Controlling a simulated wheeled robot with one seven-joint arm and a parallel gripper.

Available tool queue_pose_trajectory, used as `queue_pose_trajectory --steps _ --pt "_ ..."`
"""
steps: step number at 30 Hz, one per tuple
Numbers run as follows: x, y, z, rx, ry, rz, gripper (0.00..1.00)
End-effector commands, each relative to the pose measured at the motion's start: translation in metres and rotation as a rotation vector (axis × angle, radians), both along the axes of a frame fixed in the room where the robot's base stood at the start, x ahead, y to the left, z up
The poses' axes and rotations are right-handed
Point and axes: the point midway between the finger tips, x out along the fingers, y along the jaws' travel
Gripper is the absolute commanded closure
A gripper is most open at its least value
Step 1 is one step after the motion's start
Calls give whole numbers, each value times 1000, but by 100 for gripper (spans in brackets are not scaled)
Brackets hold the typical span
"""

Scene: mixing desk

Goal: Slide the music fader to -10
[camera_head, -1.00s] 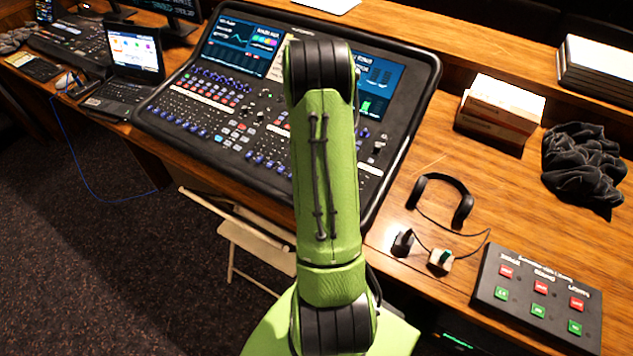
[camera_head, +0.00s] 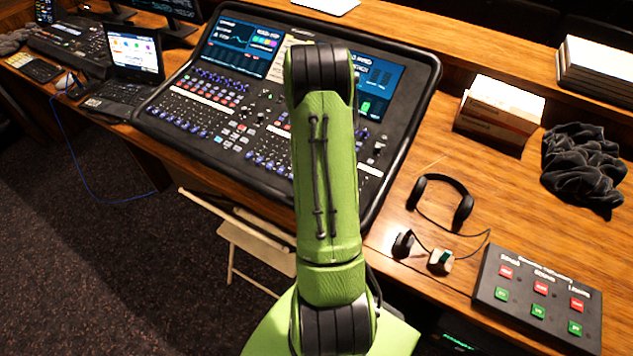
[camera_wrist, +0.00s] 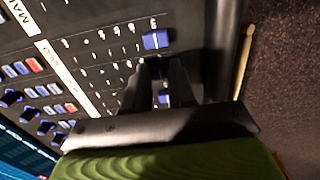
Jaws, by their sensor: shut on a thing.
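The mixing desk (camera_head: 235,125) shows in the head view with several rows of blue faders and coloured buttons. My arm hides its middle and my gripper there. In the wrist view, my gripper (camera_wrist: 161,68) is down at the fader area near the desk's edge. Its dark fingers are shut on a fader, whose cap is mostly hidden between them. A blue cap (camera_wrist: 163,98) shows in the gap between the fingers. Another blue fader cap (camera_wrist: 156,39) lies just beyond the fingertips. Scale marks run beside the faders, too small to read. I cannot read which fader is the music one.
A label strip (camera_wrist: 68,78) and blue and red buttons lie left of the fingers. The desk's raised black rim (camera_wrist: 222,50) is close on the right. Headphones (camera_head: 441,185), a button box (camera_head: 540,290) and cardboard boxes (camera_head: 500,110) are on the table right of the desk.

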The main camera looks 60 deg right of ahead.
Motion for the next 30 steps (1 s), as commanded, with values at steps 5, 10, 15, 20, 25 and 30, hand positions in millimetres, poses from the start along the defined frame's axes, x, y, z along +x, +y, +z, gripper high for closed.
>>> queue_pose_trajectory --steps 5,10,15,20,25,30 --pt "3 -32 3 -6 -3 -3 100" --pt "5 -52 6 -4 -3 -1 100" --pt "5 -52 6 -2 -2 1 100" --pt "5 -52 6 -2 -2 1 70" --pt "5 -52 6 -2 -1 1 49" --pt "5 -52 6 -2 -1 0 49"
